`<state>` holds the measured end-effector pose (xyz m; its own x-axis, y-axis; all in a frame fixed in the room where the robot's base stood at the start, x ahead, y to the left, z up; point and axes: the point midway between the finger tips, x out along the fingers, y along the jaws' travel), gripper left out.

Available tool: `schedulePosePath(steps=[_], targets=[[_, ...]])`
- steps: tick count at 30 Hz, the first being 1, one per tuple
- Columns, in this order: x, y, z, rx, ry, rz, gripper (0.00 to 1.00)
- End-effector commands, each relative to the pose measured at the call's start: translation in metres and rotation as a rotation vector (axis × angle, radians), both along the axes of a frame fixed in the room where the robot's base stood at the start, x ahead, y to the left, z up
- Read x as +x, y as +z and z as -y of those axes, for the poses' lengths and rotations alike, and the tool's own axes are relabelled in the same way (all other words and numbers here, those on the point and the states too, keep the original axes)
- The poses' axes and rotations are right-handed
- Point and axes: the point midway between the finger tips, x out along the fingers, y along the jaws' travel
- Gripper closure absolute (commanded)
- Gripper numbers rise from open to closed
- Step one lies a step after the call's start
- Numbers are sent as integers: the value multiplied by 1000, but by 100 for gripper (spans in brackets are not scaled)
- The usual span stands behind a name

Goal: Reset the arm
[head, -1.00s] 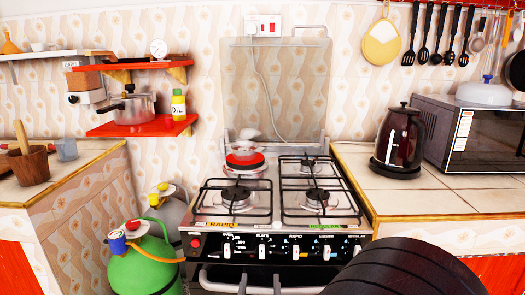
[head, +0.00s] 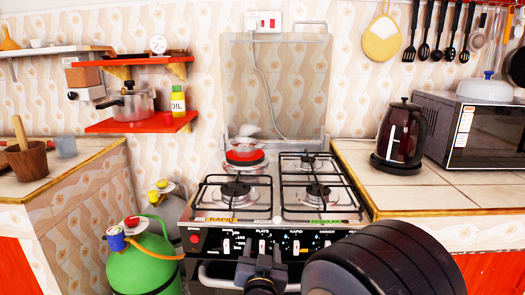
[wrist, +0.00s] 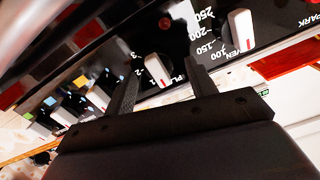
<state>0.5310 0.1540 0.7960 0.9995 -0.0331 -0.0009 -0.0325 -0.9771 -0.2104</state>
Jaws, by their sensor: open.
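My gripper (head: 262,252) shows at the bottom centre of the head view, in front of the stove's control panel (head: 300,243). A thick black part of my arm is to its right. The panel's white knobs (wrist: 157,70) show close behind and around the fingers. I cannot tell the exact gap between fingers and panel.
The gas stove (head: 278,195) has black pan grates. A dark kettle (head: 400,138) and a microwave (head: 485,130) stand on the right counter. A green gas cylinder (head: 145,262) stands left of the stove. Utensils (head: 438,35) hang at the upper right.

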Motion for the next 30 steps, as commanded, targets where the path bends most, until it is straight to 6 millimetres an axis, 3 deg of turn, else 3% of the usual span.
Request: schedulePosePath(steps=[20,30], targets=[[-1,-2,4,580,-1,21,47],[-71,0,-1,576,5,18,47]])
